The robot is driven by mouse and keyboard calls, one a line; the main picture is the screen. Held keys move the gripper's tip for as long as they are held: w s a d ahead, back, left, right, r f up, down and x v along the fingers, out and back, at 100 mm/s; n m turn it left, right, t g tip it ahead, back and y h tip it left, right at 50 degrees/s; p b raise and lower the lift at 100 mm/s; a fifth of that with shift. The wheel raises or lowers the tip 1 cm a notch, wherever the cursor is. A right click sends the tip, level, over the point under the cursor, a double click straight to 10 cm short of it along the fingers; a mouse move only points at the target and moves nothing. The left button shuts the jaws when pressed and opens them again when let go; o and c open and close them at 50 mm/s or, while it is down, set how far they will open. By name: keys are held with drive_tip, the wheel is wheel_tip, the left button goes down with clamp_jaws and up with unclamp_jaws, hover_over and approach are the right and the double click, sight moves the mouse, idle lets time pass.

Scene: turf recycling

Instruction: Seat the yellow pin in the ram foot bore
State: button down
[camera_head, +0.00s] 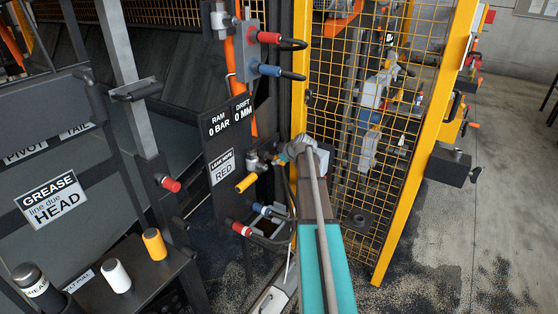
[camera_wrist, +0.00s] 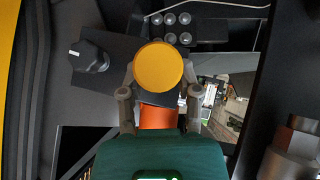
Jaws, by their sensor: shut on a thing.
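My gripper (camera_wrist: 159,88) is shut in the wrist view, with one grey finger on each side of the yellow pin. The round yellow head of the pin (camera_wrist: 158,67) faces the wrist camera, and the rest of the pin is hidden beneath it. An orange part shows below the head, just in front of my teal gripper body.
A dark valve panel (camera_head: 222,135) with red, blue and yellow handles stands left of my arm. A yellow mesh guard (camera_head: 350,100) stands behind it. A shelf at lower left holds yellow (camera_head: 153,243), white (camera_head: 116,275) and black cylinders. A dark knob (camera_wrist: 90,57) is left of the pin.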

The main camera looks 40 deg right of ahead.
sight(271, 156)
drive_tip(key=shift+w+a, duration=0.35)
drive_tip(key=shift+w, duration=0.45)
drive_tip(key=shift+w+a, duration=0.35)
drive_tip(key=shift+w, duration=0.45)
idle(0.3)
drive_tip(key=shift+c, duration=1.1)
unclamp_jaws()
drive_tip(key=s+d, duration=0.3)
drive_tip(key=s, duration=0.4)
drive_tip(key=s+d, duration=0.3)
drive_tip(key=s, duration=0.5)
drive_tip(key=shift+s+d, duration=0.15)
drive_tip(key=shift+d, duration=0.05)
idle(0.4)
